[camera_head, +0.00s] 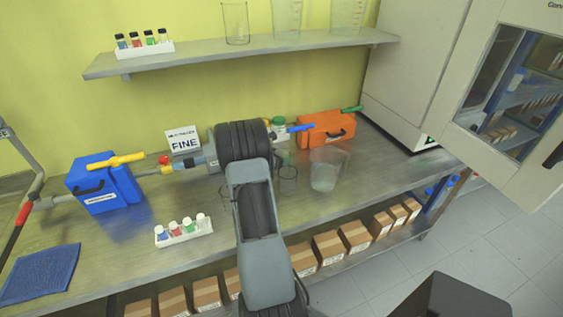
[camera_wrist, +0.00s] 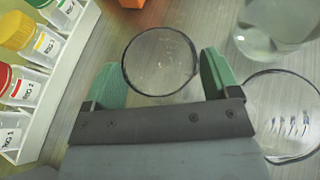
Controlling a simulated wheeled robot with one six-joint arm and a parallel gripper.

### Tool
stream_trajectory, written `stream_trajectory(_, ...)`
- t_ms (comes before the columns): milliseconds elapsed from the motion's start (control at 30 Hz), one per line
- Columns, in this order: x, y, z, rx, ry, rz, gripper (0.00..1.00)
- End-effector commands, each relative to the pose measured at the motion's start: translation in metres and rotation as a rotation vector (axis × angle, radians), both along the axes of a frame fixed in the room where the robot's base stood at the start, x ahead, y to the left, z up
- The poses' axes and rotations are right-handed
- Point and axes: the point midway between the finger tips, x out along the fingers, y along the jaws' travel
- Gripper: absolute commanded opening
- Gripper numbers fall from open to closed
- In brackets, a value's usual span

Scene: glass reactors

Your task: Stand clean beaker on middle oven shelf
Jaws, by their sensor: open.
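In the wrist view a clear, empty-looking glass beaker (camera_wrist: 160,45) shows its round rim between the green fingers of my open gripper (camera_wrist: 160,74). I cannot tell whether the fingers touch the glass. In the head view my arm hides most of the gripper and part of the beakers around it; a small clear beaker (camera_head: 288,182) stands just right of the arm. The oven may be the large white cabinet (camera_head: 408,60) at right, with a windowed door (camera_head: 508,82) swung out. Its shelves are not in view.
A larger beaker with cloudy contents (camera_head: 324,178) stands to the right; a marked glass rim (camera_wrist: 283,118) lies close by the right finger. A vial rack (camera_wrist: 62,75) borders the left. Blue box (camera_head: 103,185), orange box (camera_head: 326,130) and a vial rack (camera_head: 183,232) occupy the bench.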

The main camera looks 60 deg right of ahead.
Motion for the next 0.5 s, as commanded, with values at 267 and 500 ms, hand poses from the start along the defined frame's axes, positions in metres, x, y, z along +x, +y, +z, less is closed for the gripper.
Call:
stream_trajectory(267, -0.0030, -0.0118, -0.0058, 0.001, -0.001, 0.001, 0.82)
stream_trajectory(500, -0.0027, -0.0115, -0.0057, 0.001, -0.001, 0.001, 0.73)
